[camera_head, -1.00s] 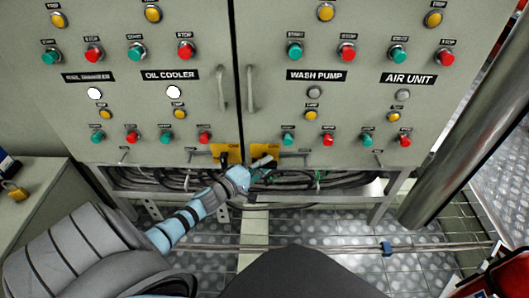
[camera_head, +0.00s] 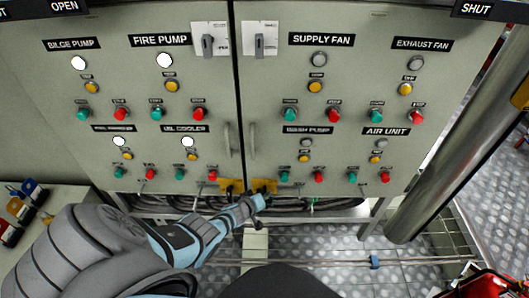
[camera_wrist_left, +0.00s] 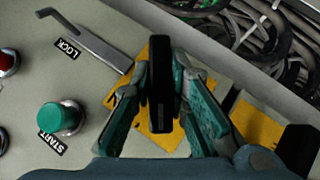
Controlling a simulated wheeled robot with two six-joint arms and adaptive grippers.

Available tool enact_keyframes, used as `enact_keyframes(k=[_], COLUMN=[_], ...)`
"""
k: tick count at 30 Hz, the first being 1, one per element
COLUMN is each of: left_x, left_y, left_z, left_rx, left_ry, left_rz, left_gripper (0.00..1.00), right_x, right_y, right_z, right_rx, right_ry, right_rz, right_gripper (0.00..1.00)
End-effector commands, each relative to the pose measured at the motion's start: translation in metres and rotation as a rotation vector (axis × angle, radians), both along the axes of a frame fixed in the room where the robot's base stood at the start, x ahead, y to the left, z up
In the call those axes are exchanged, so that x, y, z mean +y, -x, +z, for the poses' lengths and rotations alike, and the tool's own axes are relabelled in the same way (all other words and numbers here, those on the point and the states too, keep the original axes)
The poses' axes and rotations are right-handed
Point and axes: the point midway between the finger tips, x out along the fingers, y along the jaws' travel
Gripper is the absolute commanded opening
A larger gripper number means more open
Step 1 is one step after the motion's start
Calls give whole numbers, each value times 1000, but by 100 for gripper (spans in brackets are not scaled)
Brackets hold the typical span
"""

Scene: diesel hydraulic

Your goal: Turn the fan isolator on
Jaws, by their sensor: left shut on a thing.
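Two yellow plates, a left one (camera_head: 231,186) and a right one (camera_head: 264,186), sit at the bottom edge of the cabinet doors. My left gripper (camera_head: 259,201) is at the right plate. In the left wrist view its fingers are shut on a black handle (camera_wrist_left: 160,85) that stands in front of the yellow plate. Two black lever switches, left (camera_head: 208,44) and right (camera_head: 260,43), stand upright on pale plates high on the doors. The right one is beside the SUPPLY FAN label (camera_head: 321,39). I cannot read which one is the fan isolator. My right gripper is not in view.
Buttons and lamps cover both doors, with a green START button (camera_wrist_left: 62,118) near my left gripper. A bent metal latch (camera_wrist_left: 85,42) by a LOCK label is close too. Cables (camera_wrist_left: 265,40) run below the doors. A thick pipe (camera_head: 437,140) stands at right.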

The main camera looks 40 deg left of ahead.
Motion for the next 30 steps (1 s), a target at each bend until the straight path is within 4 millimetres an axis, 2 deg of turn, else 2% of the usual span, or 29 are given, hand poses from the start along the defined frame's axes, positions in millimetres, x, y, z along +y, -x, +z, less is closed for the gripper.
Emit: enact_keyframes(k=[1,7,18,30], left_x=[0,0,0,0], left_y=[-2,-2,-2,-1], left_z=[5,2,-2,0], left_rx=[21,133,302,375], left_ry=[-29,-181,-402,-493], left_rz=[2,0,-2,-1], left_gripper=[0,0,0,0], right_x=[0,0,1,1], right_y=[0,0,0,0], right_z=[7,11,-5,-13], right_rx=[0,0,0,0], right_ry=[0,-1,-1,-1], right_rz=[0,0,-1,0], right_gripper=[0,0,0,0])
